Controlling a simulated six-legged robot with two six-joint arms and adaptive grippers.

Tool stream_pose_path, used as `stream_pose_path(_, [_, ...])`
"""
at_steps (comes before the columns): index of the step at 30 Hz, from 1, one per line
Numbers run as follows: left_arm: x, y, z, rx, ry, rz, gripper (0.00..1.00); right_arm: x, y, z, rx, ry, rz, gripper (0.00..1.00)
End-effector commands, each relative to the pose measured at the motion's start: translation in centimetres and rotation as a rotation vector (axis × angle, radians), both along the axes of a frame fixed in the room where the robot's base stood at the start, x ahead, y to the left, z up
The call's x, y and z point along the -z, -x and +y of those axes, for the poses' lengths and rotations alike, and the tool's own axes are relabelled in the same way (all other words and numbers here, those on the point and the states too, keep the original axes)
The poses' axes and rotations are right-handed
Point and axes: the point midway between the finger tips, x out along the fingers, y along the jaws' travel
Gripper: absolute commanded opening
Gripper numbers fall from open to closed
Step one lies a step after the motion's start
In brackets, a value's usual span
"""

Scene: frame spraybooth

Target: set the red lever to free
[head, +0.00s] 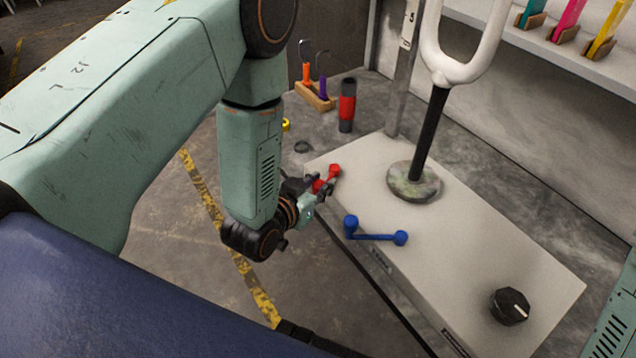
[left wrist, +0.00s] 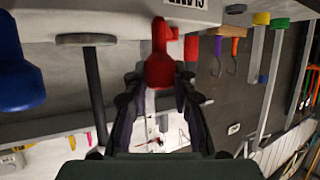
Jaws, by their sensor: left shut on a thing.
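The red lever (head: 334,170) is at the far left end of the pale control box (head: 475,262). My left gripper (head: 321,187) reaches it from the left and is shut on it, partly hiding it. In the left wrist view the red lever (left wrist: 160,66) lies between the fingertips of my left gripper (left wrist: 160,88). The lever's markings cannot be read. My right gripper is out of view.
A blue lever (head: 376,236) and a black knob (head: 509,306) sit on the same box. A black post with a white fork (head: 455,66) rises behind them. A red and black cylinder (head: 347,106) and a wooden holder (head: 316,97) stand beyond the box.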

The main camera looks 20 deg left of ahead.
Motion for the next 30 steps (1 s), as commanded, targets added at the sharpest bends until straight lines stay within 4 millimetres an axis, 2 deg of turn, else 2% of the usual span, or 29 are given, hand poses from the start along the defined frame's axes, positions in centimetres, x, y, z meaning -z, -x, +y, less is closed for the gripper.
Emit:
stream_pose_path(13, [0.02,0.04,-0.26,-0.002,0.002,0.001,0.00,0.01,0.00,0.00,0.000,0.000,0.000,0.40])
stream_pose_path(14, [0.02,0.04,-0.29,-0.001,0.003,0.001,0.27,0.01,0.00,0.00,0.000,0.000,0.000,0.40])
stream_pose_path(15, [0.02,0.05,-0.31,-0.001,0.003,0.001,0.30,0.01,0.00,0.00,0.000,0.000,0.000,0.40])
stream_pose_path(22, [0.02,0.04,-0.25,-0.004,0.001,0.001,0.50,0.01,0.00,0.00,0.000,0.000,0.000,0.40])
stream_pose_path(30, [0.01,0.07,-0.20,-0.005,0.001,0.001,0.50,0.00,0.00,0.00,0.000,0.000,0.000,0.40])
